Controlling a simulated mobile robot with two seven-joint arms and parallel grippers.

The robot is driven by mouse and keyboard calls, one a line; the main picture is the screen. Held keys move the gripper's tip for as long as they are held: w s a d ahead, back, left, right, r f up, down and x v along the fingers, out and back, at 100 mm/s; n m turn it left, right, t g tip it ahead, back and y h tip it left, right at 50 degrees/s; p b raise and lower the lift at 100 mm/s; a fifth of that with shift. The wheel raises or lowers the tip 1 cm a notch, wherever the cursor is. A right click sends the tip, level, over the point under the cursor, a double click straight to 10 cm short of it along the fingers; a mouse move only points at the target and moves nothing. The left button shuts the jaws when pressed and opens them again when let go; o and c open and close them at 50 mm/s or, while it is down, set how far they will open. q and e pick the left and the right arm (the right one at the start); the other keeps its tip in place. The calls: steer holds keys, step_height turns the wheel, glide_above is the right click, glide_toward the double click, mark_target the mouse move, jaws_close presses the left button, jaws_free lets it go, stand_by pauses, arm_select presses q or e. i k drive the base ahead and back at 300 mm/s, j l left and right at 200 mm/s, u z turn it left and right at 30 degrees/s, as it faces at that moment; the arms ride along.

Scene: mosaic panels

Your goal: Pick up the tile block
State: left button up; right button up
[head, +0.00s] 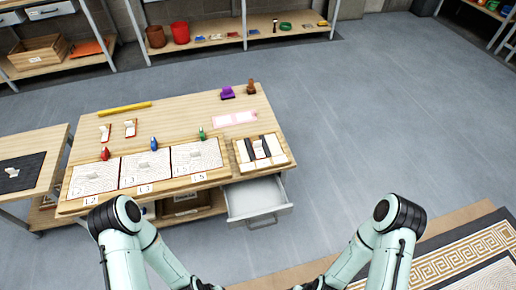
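On the wooden worktable (180,104), a shallow wooden tray (286,160) at the right end holds white and dark pieces, with a small upright whitish block (259,148) among them. Three pale patterned panels lie in a row along the near side: left panel (88,181), middle panel (140,172) and right panel (205,161). Two more small whitish blocks on red-edged bases, one left (104,133) and one right (130,128), stand behind. I cannot tell which is the tile block. Both grippers are below the picture; only my arms show.
An open grey drawer (281,212) juts out from the table's right front. Small red (105,154), blue (153,143) and green (202,133) objects stand behind the panels. A side table with a black mat (22,180) is at left. Grey floor at right is clear.

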mark_target(256, 143)
steer(key=u, duration=1.45)
steer(key=l+u, duration=0.3)
steer(key=u, duration=0.15)
steer(key=l+u, duration=0.55)
steer(key=u, duration=0.3)
steer(key=k+l+u, duration=0.25)
steer(key=l+u, duration=0.15)
steer(key=k+l+u, duration=0.35)
steer(key=l, duration=0.15)
steer(key=k+l+u, duration=0.2)
steer(key=k+l, duration=0.9)
steer(key=l, duration=0.1)
